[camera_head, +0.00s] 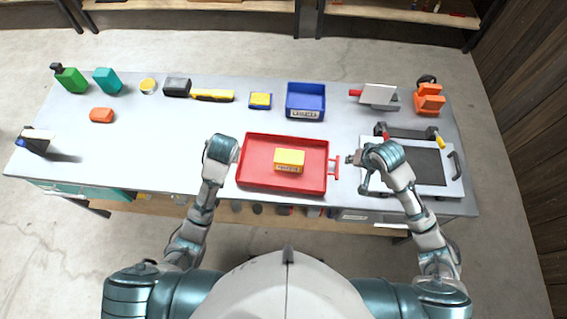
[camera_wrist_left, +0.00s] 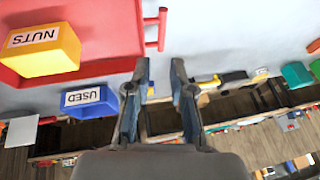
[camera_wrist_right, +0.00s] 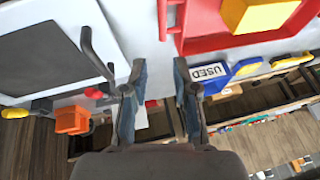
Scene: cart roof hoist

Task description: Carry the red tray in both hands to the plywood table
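The red tray (camera_head: 255,178) lies on the grey-topped table (camera_head: 150,150) in front of me, with a yellow bin (camera_head: 289,160) inside. The bin is labelled NUTS in the left wrist view (camera_wrist_left: 42,50). The tray's right handle (camera_head: 333,167) is clear; its left handle shows in the left wrist view (camera_wrist_left: 154,30). My right gripper (camera_head: 356,174) is open, just right of the right handle and apart from it. My left gripper (camera_wrist_left: 162,62) is open and empty by the tray's left side; its fingers are hidden in the head view. I cannot make out a plywood table.
A blue bin (camera_head: 305,102) stands behind the tray. A framed dark panel (camera_head: 425,165) lies right of my right gripper. Shelves stand beyond.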

